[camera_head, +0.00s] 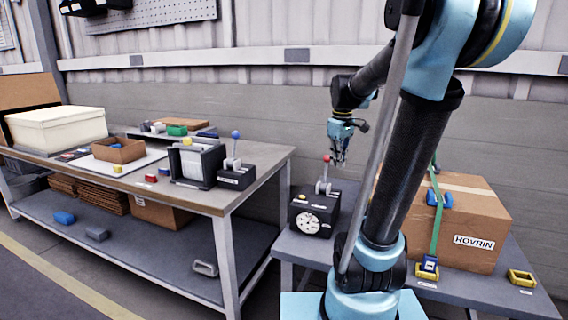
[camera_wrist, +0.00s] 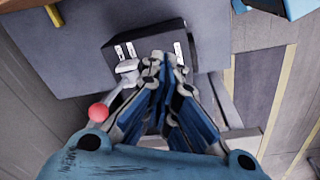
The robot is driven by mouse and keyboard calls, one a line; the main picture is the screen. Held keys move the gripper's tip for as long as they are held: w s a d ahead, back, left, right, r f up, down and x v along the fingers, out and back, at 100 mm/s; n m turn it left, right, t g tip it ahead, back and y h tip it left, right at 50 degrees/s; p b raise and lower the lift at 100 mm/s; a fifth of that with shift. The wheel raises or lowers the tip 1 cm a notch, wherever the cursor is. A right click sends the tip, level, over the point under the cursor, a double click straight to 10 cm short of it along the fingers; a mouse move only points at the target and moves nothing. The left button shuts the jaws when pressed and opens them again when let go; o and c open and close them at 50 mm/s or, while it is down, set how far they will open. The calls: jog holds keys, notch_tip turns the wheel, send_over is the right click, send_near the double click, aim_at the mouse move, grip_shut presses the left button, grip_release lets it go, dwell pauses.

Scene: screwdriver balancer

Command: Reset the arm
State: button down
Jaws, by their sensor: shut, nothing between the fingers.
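My gripper (camera_head: 340,160) hangs from my bent arm, fingers down, above the right-hand table. Its fingers are together and hold nothing; they also show in the wrist view (camera_wrist: 167,92). Just below and to the left of the fingers is a black box (camera_head: 311,219) with a round white dial and a lever (camera_head: 323,185) topped by a red knob (camera_head: 326,158). In the wrist view the red knob (camera_wrist: 98,112) lies left of the fingers, apart from them. The black box (camera_wrist: 118,50) is partly hidden behind the fingers there.
A cardboard box (camera_head: 470,214) with a green strap (camera_head: 437,215) and a yellow-blue ratchet (camera_head: 428,267) stands on the right table. The left workbench (camera_head: 215,199) carries a black box with a blue-knobbed lever (camera_head: 236,150), a small carton (camera_head: 118,150) and a cream box (camera_head: 60,128).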

jog(key=s+f+m, duration=0.4)
jog(key=s+f, duration=0.3)
jog(key=s, duration=0.3)
jog(key=s+f+m+t, duration=0.1)
jog(key=s+f+m, duration=0.2)
jog(key=s+f, duration=0.5)
jog(key=s, duration=0.3)
jog(key=shift+s+m, duration=0.15)
jog(key=shift+m, duration=0.25)
